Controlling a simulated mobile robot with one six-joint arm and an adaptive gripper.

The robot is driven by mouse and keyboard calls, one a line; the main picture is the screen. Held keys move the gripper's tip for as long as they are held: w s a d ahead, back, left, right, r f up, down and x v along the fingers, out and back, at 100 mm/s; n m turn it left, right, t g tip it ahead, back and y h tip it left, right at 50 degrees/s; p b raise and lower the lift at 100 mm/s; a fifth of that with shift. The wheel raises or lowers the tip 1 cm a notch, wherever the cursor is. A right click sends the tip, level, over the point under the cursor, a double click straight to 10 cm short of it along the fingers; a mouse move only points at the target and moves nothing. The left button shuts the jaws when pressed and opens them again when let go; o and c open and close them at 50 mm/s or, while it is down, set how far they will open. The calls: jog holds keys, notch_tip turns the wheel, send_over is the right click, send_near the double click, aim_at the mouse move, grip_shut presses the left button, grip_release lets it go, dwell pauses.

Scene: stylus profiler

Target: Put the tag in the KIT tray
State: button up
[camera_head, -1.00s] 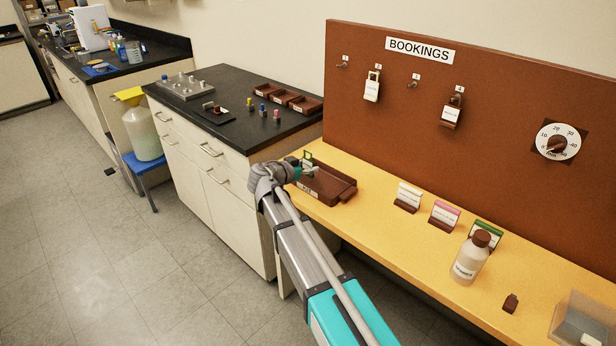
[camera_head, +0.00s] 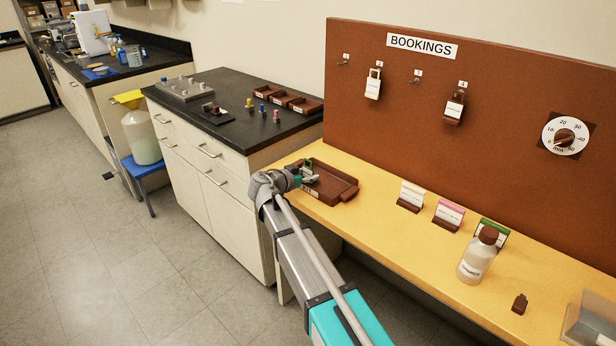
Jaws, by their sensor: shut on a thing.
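The KIT tray (camera_head: 346,193) is a shallow brown tray with a small white label at its near left end. It lies at the left end of the yellow bench. My gripper (camera_head: 306,178) is at the tray's left end, low over it. It is shut on a small tag (camera_head: 307,168) with a green edge, which stands up between the fingers. The hand partly hides the tag and the tray's left side. I cannot tell whether the tag touches the tray floor. The rest of the tray looks empty.
Card stands (camera_head: 411,196) and a bottle (camera_head: 477,255) stand to the right. A black-topped cabinet (camera_head: 225,140) adjoins at left.

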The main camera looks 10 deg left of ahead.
jog(key=shift+f, duration=0.15)
jog(key=o, duration=1.3)
jog(key=shift+o, duration=0.2)
jog(key=shift+r, duration=0.2)
jog(key=p+v, duration=0.3)
jog(key=v, duration=0.9)
jog(key=shift+s+d, duration=0.1)
jog(key=shift+f, duration=0.1)
